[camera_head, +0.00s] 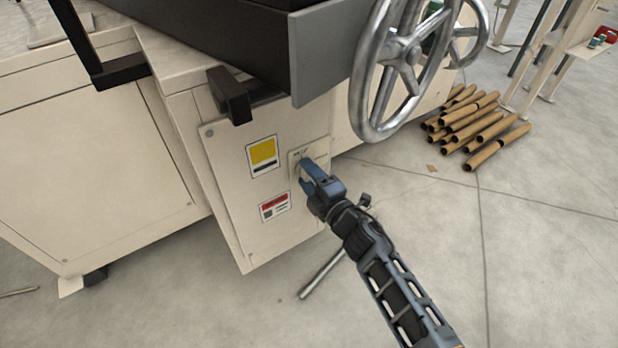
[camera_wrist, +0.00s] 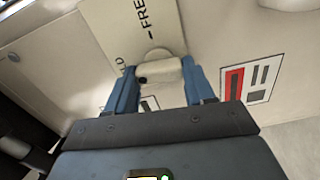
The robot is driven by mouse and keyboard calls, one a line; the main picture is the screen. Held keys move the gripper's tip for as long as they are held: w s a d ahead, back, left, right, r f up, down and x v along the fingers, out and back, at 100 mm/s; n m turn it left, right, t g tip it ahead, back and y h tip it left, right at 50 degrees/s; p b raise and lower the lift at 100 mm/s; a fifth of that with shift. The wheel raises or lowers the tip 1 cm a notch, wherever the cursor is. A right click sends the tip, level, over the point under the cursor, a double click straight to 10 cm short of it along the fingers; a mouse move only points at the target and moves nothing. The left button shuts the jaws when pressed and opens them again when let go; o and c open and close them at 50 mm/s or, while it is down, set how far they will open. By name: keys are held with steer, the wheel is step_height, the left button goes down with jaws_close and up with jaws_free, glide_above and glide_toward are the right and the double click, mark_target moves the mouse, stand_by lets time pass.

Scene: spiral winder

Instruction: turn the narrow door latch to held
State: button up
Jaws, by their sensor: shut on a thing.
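The narrow door (camera_head: 228,190) is a cream panel on the machine's end. Its latch is a pale rounded knob (camera_wrist: 158,70) on a light plate (camera_wrist: 100,18); the plate also shows in the head view (camera_head: 294,156). Lettering "FREE" and a partly covered word ending in "LD" are on the plate. My gripper (camera_head: 305,172) reaches the plate from the lower right. In the wrist view, its two blue fingers (camera_wrist: 159,78) stand on either side of the knob and are shut on it. In the head view the gripper hides the knob, so its angle is hard to tell.
A yellow label (camera_head: 263,154) and a red-and-white label (camera_head: 275,206) are on the door. A large metal handwheel (camera_head: 362,85) hangs close above right of my gripper. A dark block (camera_head: 231,95) juts out above the door. Cardboard tubes (camera_head: 478,125) lie on the floor at right.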

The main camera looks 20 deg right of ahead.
steer(key=shift+f+n, duration=0.1)
steer(key=shift+n, duration=0.4)
steer(key=o, duration=1)
steer(key=shift+o, duration=0.2)
steer(key=s+d+p, duration=0.1)
steer(key=s, duration=0.6)
steer(key=shift+s+p, duration=0.35)
steer(key=shift+s, duration=0.05)
